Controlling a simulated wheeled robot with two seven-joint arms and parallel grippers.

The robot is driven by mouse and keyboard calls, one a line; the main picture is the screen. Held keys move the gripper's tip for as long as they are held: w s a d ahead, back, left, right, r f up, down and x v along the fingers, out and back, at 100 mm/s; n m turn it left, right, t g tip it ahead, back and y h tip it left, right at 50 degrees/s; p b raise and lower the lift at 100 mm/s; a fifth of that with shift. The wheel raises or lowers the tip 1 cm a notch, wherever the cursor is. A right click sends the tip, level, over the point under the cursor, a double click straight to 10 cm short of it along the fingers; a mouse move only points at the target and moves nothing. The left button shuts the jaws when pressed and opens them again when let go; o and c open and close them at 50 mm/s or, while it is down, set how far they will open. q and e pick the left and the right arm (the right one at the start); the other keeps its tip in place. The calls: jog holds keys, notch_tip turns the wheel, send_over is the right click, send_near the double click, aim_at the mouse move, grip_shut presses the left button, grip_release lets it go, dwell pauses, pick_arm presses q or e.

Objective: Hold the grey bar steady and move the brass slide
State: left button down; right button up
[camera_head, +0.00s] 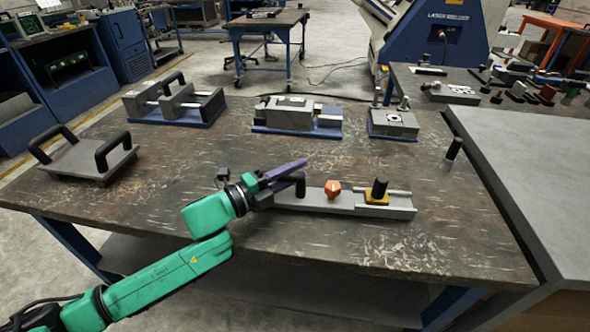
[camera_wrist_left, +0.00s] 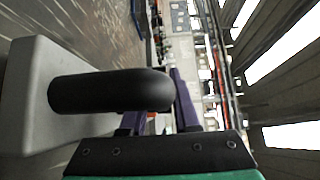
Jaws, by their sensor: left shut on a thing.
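The grey bar (camera_head: 312,199) lies on the worn workbench, running left to right. The brass slide (camera_head: 376,199) sits near the bar's right end, under an upright black knob (camera_head: 380,186), beside a thin rod. An orange hexagonal knob (camera_head: 333,188) stands left of the slide. My left gripper (camera_head: 290,178) has purple fingers and is shut on the black handle (camera_head: 299,184) at the bar's left end. In the left wrist view the black handle (camera_wrist_left: 105,91) rises from the grey bar (camera_wrist_left: 32,85) and runs to the fingers. My right gripper is not in view.
The workbench (camera_head: 270,250) is clear in front of the bar. Behind stand a two-handled plate (camera_head: 85,160), a fixture with a black handle (camera_head: 185,103), a vice-like block (camera_head: 290,112) and a small block (camera_head: 393,122). A black-topped pin (camera_head: 453,149) stands right. A grey table (camera_head: 530,170) adjoins.

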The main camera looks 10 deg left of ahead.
pick_arm(q)
jog(key=shift+f, duration=0.15)
jog(key=shift+f+b, duration=0.5)
jog(key=shift+f, duration=0.05)
dwell(1.0)
jog(key=shift+f, duration=0.2)
dwell(0.3)
